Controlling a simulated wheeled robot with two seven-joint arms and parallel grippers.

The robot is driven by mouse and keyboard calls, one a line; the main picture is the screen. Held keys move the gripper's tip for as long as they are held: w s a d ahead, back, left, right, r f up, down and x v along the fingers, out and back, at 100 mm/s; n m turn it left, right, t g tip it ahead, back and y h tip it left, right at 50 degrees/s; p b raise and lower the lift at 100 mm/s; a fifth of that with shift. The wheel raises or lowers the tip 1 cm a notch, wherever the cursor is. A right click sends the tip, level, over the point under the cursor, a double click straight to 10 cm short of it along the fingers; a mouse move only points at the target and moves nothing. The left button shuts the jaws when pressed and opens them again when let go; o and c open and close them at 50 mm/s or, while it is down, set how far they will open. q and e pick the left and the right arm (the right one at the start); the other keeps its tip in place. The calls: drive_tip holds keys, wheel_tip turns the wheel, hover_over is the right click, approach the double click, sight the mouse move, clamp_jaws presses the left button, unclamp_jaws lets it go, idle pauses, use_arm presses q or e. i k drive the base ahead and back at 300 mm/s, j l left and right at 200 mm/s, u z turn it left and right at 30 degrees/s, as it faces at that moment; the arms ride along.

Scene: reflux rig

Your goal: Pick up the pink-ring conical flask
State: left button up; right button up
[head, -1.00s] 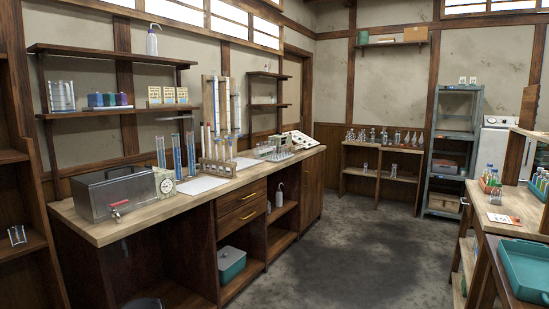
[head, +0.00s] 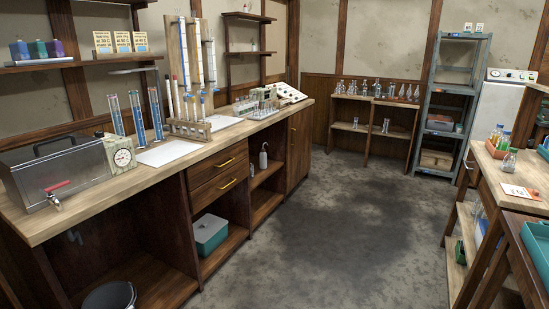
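Several clear glass flasks (head: 370,90) stand in a row on top of the low wooden shelf unit at the back wall. Two small glass pieces stand on its middle shelf, one on the left (head: 355,122) and one on the right (head: 386,126). Another conical flask (head: 508,161) stands on the right-hand wooden bench, beside some coloured bottles. At this distance I cannot make out a pink ring on any of them. Neither of my grippers is in view.
A blue-grey rack (head: 427,128) stands at the back. A teal tray (head: 541,240) is at the right. The grey floor between is clear.

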sight(256, 113)
drive_tip(key=i+l+u, duration=0.1)
drive_tip(key=i, duration=1.95)
